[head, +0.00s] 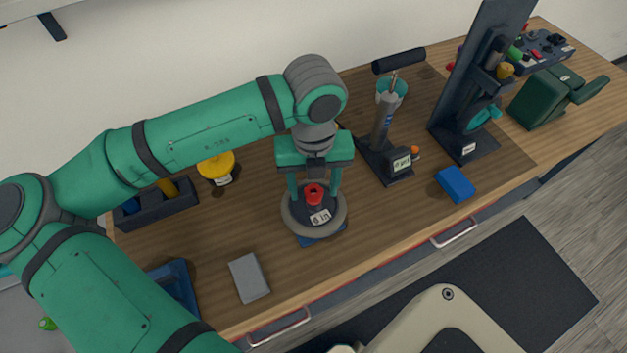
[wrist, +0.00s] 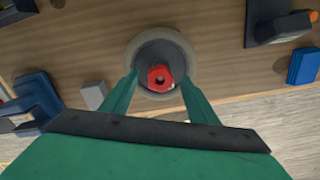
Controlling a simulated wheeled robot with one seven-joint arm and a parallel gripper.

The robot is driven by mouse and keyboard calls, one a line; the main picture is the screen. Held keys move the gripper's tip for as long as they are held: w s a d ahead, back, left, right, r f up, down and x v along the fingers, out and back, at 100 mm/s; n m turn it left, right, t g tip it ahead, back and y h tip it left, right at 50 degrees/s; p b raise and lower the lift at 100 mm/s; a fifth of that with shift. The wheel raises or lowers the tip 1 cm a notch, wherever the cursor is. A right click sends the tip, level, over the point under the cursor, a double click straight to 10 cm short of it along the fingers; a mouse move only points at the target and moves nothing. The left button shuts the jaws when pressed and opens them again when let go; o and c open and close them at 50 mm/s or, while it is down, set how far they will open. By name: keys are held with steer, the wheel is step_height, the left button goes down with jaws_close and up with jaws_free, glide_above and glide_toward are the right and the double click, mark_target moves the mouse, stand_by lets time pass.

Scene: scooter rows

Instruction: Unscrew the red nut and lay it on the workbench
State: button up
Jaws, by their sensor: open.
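The red nut (head: 313,193) sits on top of a round grey fixture (head: 297,222) with a dark centre and a small white label, on the wooden workbench (head: 200,278). In the wrist view the red nut (wrist: 160,77) shows from above, with a hexagonal outline. My gripper (head: 314,186) points down over the fixture, its two green fingers apart on either side of the nut. In the wrist view my gripper's fingers (wrist: 158,88) stand left and right of the nut with gaps. I cannot tell the exact height of the fingertips against the nut.
A grey block (head: 249,278) and a blue block (head: 456,184) lie near the front edge. A yellow-lidded jar (head: 216,168) and a dark bin (head: 155,207) stand at the left. A pump-like stand (head: 385,135) and a tall dark stand (head: 475,95) rise at the right.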

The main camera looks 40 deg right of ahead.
steer(key=c, duration=1.1)
steer(key=n, duration=0.8)
steer(key=shift+n, duration=0.3)
steer(key=o, duration=1.1)
steer(key=shift+n, duration=0.3)
steer(key=shift+r, duration=0.15)
